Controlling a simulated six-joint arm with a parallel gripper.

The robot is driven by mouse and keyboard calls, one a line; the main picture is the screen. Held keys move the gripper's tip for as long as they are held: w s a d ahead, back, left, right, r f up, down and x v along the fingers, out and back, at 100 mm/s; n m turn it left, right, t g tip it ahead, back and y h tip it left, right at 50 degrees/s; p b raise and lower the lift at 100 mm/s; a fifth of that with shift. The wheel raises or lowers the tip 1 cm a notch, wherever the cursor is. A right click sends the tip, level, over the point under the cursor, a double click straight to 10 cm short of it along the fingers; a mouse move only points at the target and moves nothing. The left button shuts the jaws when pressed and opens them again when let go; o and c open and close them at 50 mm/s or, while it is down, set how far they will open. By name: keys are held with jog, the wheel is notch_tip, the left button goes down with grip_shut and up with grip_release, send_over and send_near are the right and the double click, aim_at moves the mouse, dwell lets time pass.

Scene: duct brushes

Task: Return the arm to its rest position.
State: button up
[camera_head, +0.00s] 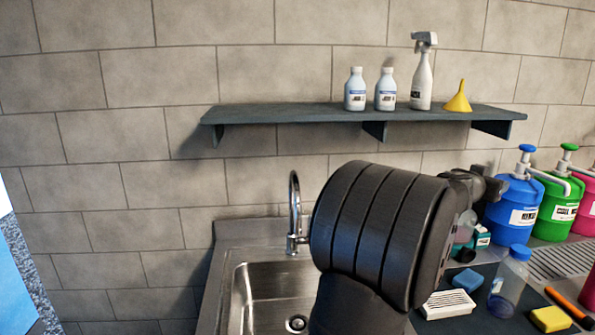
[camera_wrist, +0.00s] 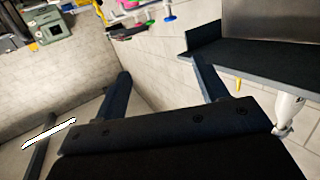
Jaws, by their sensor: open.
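My gripper (camera_wrist: 160,66) shows in the wrist view with its two dark fingers spread wide apart. Nothing is between them; wall and floor-like pale surfaces show beyond. In the head view my dark, ribbed arm link fills the centre right, in front of the sink and worktop. A dark part of my arm end shows at its right, near the blue pump bottle (camera_head: 514,205); the fingers cannot be made out there.
A wall shelf (camera_head: 300,114) holds two white bottles (camera_head: 355,90), a spray bottle (camera_head: 422,75) and a yellow funnel (camera_head: 458,98). Below are the sink (camera_head: 262,285), tap (camera_head: 295,205), green pump bottle (camera_head: 558,205), clear bottle (camera_head: 508,285), sponges and a white brush (camera_head: 449,304).

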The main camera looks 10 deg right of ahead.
jog(key=w+a+r, duration=0.3)
jog(key=w+a, duration=0.1)
jog(key=a, duration=0.4)
jog(key=w+a+r+n+t+y, duration=0.1)
jog(key=w+a+r, duration=0.2)
jog(key=a, duration=0.6)
jog(key=shift+w, duration=0.6)
jog(key=s+d+f, duration=0.3)
jog(key=s+d, duration=0.1)
jog(key=d, duration=0.5)
jog(key=s+d+f+m+g+h, duration=0.1)
jog(key=s+d+f, duration=0.2)
jog(key=d, duration=0.6)
jog(key=shift+s+d+f, duration=0.3)
jog(key=shift+s+f, duration=0.05)
jog(key=shift+s, duration=0.85)
